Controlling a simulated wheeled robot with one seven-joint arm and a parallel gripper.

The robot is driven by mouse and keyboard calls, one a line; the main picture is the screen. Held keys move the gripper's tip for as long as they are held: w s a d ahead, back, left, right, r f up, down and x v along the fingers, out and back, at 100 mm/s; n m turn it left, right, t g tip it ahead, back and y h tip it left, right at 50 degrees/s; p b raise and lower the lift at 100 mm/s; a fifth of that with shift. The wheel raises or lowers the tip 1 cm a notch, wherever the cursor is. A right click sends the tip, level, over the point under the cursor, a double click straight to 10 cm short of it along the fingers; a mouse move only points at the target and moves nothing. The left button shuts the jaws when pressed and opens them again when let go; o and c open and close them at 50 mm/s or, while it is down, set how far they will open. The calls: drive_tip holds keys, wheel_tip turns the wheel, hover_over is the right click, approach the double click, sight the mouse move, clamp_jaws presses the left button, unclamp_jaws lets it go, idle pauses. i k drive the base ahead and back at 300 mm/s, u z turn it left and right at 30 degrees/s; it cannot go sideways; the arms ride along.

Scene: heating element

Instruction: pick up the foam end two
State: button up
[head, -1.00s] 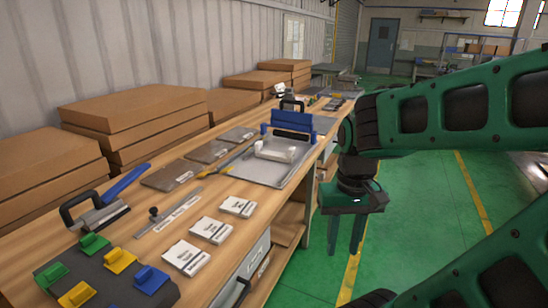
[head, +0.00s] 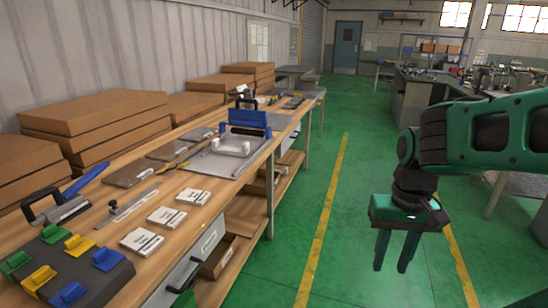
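A white U-shaped piece (head: 232,147), foam-like, lies on a grey metal plate (head: 205,163) on the wooden workbench. Three white labelled blocks (head: 166,216) lie in a row near the bench's front edge. I cannot read any label, so I cannot tell which thing is foam end two. My gripper (head: 395,262) hangs to the right of the bench over the green floor, fingers pointing down. Its two fingers are apart with nothing between them. It is well clear of the white piece and the blocks.
A blue clamp-like part (head: 248,122) stands at the back of the plate. A dark mat (head: 90,262) with coloured clips and a blue-handled tool (head: 62,210) lie at the near left. Cardboard boxes (head: 95,115) line the wall. Green floor (head: 345,200) right of the bench is open.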

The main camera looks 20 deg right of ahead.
sight(244, 152)
drive_tip(key=z, duration=0.2)
drive_tip(key=k, duration=0.5)
drive_tip(key=z, duration=0.65)
drive_tip(key=i, duration=2.3)
drive_tip(key=u, duration=1.15)
drive_tip(key=i, duration=0.85)
drive_tip(key=u, duration=0.55)
